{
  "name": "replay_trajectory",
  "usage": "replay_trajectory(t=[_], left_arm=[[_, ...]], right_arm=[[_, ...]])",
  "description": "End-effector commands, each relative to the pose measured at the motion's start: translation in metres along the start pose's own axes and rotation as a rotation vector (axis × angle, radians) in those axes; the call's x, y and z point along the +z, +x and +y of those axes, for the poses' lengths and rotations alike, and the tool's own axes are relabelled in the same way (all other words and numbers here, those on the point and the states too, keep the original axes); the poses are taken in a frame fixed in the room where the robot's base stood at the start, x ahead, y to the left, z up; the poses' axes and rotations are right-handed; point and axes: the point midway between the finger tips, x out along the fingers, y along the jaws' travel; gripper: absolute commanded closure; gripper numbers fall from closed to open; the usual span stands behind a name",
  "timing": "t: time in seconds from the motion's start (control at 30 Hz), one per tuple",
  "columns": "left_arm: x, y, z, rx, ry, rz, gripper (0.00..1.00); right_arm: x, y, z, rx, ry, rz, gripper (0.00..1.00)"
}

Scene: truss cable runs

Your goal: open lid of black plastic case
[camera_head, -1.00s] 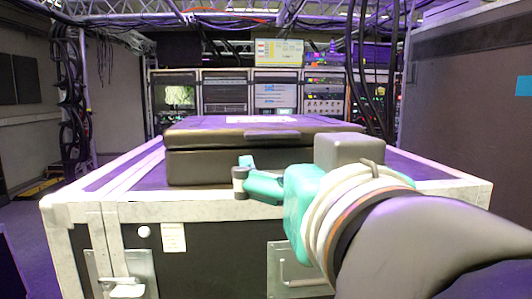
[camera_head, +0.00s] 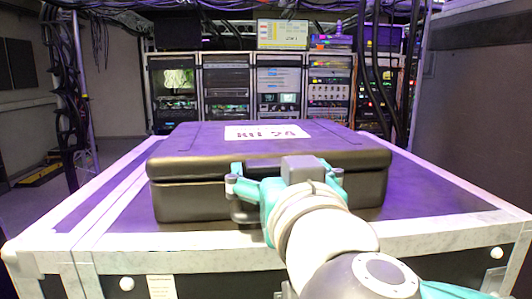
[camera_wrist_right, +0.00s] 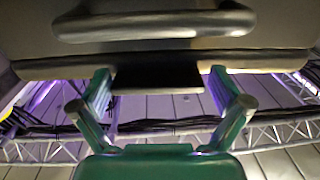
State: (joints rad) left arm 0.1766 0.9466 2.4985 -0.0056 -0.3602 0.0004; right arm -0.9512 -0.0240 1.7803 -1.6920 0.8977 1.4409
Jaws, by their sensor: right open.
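The black plastic case (camera_head: 180,200) lies flat on a large flight case, lid (camera_head: 190,140) down. A white label with dark lettering (camera_head: 268,132) is on the lid. My right gripper (camera_head: 284,172) is at the case's front, by the lid's front edge, and hides part of it. In the right wrist view its teal fingers (camera_wrist_right: 158,90) are spread apart, with a dark tab (camera_wrist_right: 155,77) of the case between them. I cannot tell whether they touch it. The case's handle (camera_wrist_right: 155,25) shows at the top of that view. My left gripper is not in view.
The flight case top (camera_head: 430,190) has pale metal edges and free room on both sides of the black case. Equipment racks (camera_head: 250,90) stand behind. Dark cables (camera_head: 62,90) hang at left, and more hang at right. A large dark panel (camera_head: 480,100) stands at right.

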Motion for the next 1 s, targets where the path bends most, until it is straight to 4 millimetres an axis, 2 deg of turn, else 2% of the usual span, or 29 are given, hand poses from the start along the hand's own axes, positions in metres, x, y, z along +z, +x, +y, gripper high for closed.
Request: replay_trajectory(t=[0.37, 0.77, 0.8, 1.0], left_arm=[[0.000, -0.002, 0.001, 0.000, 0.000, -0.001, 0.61], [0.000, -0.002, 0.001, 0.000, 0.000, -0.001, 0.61], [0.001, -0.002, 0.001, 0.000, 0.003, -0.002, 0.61], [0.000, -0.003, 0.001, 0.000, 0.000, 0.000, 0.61]], right_arm=[[0.001, 0.002, 0.005, 0.014, 0.001, 0.000, 0.00], [0.001, 0.002, 0.006, 0.015, 0.001, -0.001, 0.65], [0.000, 0.001, 0.013, 0.017, 0.003, -0.001, 0.69], [-0.005, 0.002, 0.007, 0.017, 0.001, 0.000, 0.69]])
